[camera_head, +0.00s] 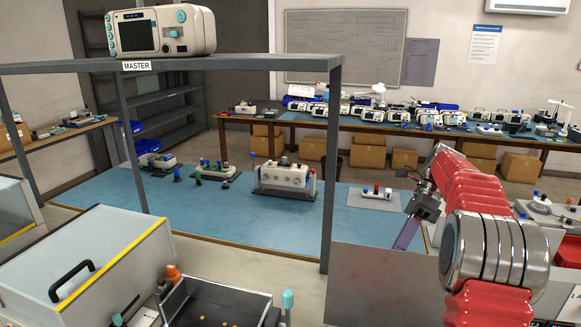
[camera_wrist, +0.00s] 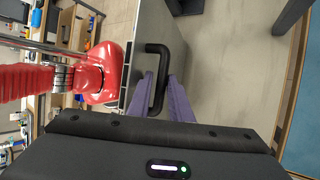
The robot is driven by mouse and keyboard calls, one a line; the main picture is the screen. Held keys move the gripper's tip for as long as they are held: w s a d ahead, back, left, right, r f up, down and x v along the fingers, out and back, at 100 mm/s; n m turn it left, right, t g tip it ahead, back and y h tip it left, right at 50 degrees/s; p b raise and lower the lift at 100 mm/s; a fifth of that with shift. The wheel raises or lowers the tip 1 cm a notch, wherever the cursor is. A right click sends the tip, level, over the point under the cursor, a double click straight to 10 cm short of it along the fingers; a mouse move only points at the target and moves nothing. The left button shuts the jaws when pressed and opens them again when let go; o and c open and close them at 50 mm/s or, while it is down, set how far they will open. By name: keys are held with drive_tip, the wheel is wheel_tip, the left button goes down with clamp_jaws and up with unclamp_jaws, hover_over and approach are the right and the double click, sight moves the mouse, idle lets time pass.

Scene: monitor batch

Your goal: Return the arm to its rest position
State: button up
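My arm, red and ribbed, reaches up at the right of the head view. Its gripper (camera_head: 408,236) hangs at the far end of the arm, its purple fingers pointing down and to the left, with nothing visibly held. In the wrist view the two fingers of my gripper (camera_wrist: 161,76) stand a little apart. A black handle (camera_wrist: 158,48) on a grey cover shows between and beyond them. It looks lower than the fingertips, though the exact distance is hard to tell.
A grey box panel (camera_head: 372,290) stands below the gripper. A shelf frame marked MASTER (camera_head: 240,63) carries a monitor (camera_head: 160,32). A blue-topped bench (camera_head: 250,215) holds several devices. Grey floor (camera_wrist: 235,70) lies open beside the handle.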

drive_tip(key=w+a+r+n+t, duration=0.2)
drive_tip(key=a+r, duration=0.1)
drive_tip(key=a, duration=0.5)
drive_tip(key=w+a+r+n+t, duration=0.15)
drive_tip(key=a+r, duration=0.25)
drive_tip(key=a, duration=0.4)
drive_tip(key=s+f+n+t+h, duration=0.3)
drive_tip(key=s+n, duration=0.7)
drive_tip(key=s, duration=0.4)
drive_tip(key=s+f+n+t+h, duration=0.3)
drive_tip(key=s+n, duration=0.7)
drive_tip(key=s, duration=0.4)
drive_tip(key=shift+s+d+f+h, duration=0.2)
drive_tip(key=shift+s+f+h, duration=0.2)
drive_tip(key=shift+f, duration=0.1)
drive_tip(key=shift+a+t, duration=0.1)
drive_tip(key=shift+t, duration=0.15)
